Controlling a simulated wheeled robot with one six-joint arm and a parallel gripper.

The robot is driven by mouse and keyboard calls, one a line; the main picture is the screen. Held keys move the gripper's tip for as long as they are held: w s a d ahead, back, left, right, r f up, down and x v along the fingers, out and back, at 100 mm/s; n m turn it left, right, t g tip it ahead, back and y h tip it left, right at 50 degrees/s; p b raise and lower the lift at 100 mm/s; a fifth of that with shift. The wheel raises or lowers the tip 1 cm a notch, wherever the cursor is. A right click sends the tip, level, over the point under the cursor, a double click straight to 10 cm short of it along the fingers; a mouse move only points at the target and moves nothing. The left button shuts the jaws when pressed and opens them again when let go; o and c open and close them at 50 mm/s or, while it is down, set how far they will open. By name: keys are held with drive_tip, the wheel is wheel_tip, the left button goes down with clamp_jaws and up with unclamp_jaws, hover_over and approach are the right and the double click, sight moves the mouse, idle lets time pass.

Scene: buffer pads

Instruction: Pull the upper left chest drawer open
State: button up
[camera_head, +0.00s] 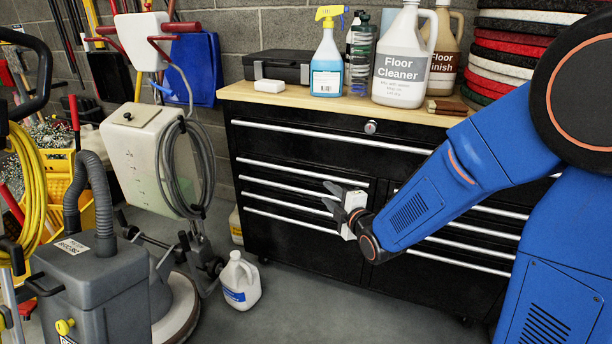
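The black tool chest (285,232) stands against the wall under a wooden top. Below a full-width top drawer, its left column holds several drawers with long silver bar handles. The upper left drawer's handle (290,170) runs across the column, and the drawer looks shut. My gripper (328,197) is at the right part of the left column, just below that handle in the picture. Its dark fingers are spread apart and point left toward the drawer fronts. I see nothing held between them. Whether a finger touches a lower handle cannot be told.
On the wooden top (300,97) stand a black case (278,66), a blue spray bottle (327,62), a Floor Cleaner jug (404,58) and stacked pads (497,60). A white jug (240,282) and a floor machine (150,170) stand left.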

sight(305, 174)
drive_tip(key=x, duration=1.7)
drive_tip(key=shift+w+a, duration=0.15)
drive_tip(key=shift+a, duration=0.05)
clamp_jaws()
